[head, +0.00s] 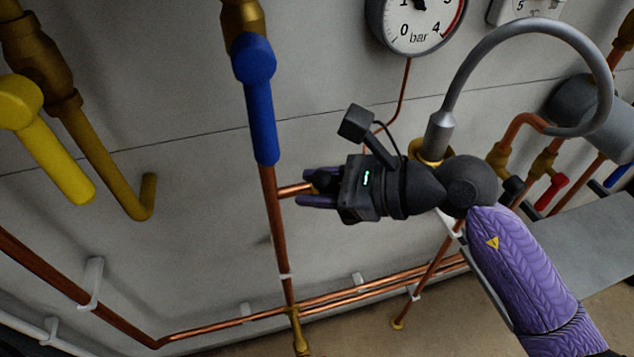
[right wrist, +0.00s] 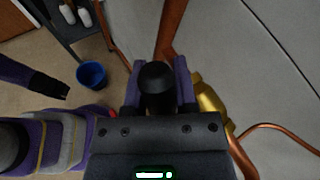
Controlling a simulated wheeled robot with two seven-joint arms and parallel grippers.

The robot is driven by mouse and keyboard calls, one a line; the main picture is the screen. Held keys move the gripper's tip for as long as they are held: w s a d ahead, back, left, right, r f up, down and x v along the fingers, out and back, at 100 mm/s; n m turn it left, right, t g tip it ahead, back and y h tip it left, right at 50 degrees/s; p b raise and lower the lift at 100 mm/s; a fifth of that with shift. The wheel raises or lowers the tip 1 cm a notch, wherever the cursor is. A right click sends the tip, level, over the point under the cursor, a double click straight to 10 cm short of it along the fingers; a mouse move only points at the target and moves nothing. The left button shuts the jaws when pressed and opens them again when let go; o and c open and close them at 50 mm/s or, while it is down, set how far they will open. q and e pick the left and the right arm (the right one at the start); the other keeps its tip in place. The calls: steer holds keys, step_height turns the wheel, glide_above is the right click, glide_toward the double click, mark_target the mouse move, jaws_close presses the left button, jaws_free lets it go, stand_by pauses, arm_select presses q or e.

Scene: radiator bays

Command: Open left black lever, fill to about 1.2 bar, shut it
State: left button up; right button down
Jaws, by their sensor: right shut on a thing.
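My right gripper (head: 318,190) comes in from the right and points left, below the gauge. In the right wrist view its two purple fingers (right wrist: 158,85) are shut on a black, rounded lever end (right wrist: 156,78). In the head view the gripper hides most of this lever. A brass valve (head: 432,152) shows behind my wrist, under one end of a grey flexible hose (head: 480,55). The pressure gauge (head: 415,38) is cut off by the top edge; its needle's reading cannot be told. A second black handle (head: 513,188) sits farther right.
A blue lever (head: 258,100) hangs on the pipe just left of my gripper, and a yellow lever (head: 50,150) is at far left. Copper pipes (head: 220,322) run along the lower wall. A red handle (head: 550,190) is at right. A blue bucket (right wrist: 91,74) stands on the floor.

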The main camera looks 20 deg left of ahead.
arm_select(q)
steer(key=shift+s+a, duration=0.3)
steer(key=shift+s, duration=0.15)
steer(key=shift+w+d, duration=0.1)
steer(key=shift+d, duration=0.05)
steer(key=shift+w+d, duration=0.2)
steer(key=shift+w, duration=0.15)
arm_select(e)
steer(key=b, duration=0.1)
steer(key=y+b, duration=0.1)
steer(key=shift+w+d+f+m+g+b, duration=0.2)
steer(key=shift+w+d+m+g+b, duration=0.1)
steer(key=shift+d, duration=0.05)
steer(key=shift+w+d+r+m+y+b, duration=0.3)
steer(key=shift+d+r+m+y+b, duration=0.15)
steer(key=shift+y+b, duration=0.7)
steer(key=shift+d+r, duration=0.15)
steer(key=shift+r, duration=0.05)
arm_select(q)
steer(key=s+a+f, duration=0.2)
steer(key=s+f, duration=0.1)
steer(key=f, duration=0.1)
steer(key=shift+a+f+g+y, duration=0.3)
steer(key=shift+a+f+g, duration=0.05)
steer(key=shift+g, duration=0.05)
arm_select(e)
steer(key=shift+r+m, duration=0.2)
steer(key=shift+m, duration=0.05)
